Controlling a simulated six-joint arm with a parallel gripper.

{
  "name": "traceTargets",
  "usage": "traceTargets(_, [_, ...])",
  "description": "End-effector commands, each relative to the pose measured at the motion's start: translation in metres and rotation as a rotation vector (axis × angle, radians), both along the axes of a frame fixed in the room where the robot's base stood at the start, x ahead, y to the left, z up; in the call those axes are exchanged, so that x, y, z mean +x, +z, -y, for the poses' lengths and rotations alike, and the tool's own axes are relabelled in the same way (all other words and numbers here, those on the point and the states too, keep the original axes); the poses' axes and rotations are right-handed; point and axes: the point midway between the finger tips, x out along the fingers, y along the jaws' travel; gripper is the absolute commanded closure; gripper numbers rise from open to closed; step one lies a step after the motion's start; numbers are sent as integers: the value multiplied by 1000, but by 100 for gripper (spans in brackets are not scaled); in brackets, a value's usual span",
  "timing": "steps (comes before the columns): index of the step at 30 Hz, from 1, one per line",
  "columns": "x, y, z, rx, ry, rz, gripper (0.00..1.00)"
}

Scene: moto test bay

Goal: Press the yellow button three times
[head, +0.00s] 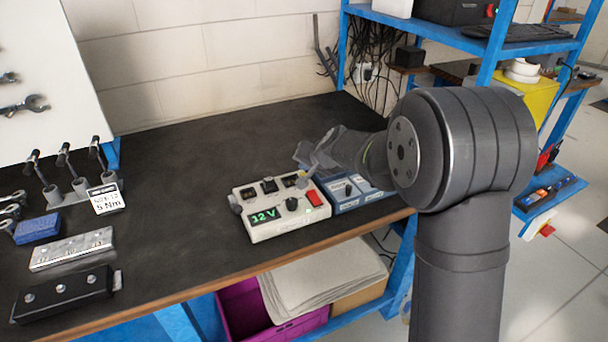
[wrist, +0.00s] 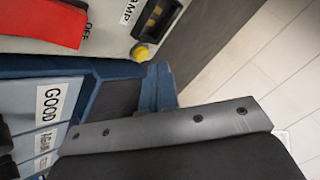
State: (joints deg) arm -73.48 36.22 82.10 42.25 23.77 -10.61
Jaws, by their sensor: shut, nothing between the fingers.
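The yellow button (wrist: 141,52) shows in the wrist view, small and round, at the edge of the cream control box near its LAMP label. I cannot make it out in the head view. The cream box (head: 262,229) stands on the dark bench with a green 12 V display, a black knob and a red switch. My gripper (wrist: 158,80) is shut and empty; its blue fingertips lie just below the button in the wrist view. I cannot tell whether they touch it. In the head view my gripper (head: 304,158) is over the box's back right part.
A blue box (head: 349,203) with a GOOD label stands right beside the cream box. A black pedal-like box (head: 65,293), a silver block (head: 72,252) and a 5 Nm sign (head: 105,199) are at the left. The bench (head: 190,200) between is clear.

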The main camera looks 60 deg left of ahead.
Motion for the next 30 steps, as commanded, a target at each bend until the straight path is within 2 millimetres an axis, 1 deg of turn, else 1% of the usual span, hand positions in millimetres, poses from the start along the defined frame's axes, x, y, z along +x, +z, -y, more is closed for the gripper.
traceTargets(7, [0,-1,0,0,0,0,100])
traceTargets(15, [0,-8,0,0,0,0,100])
traceTargets(30, [0,-10,0,0,0,0,100])
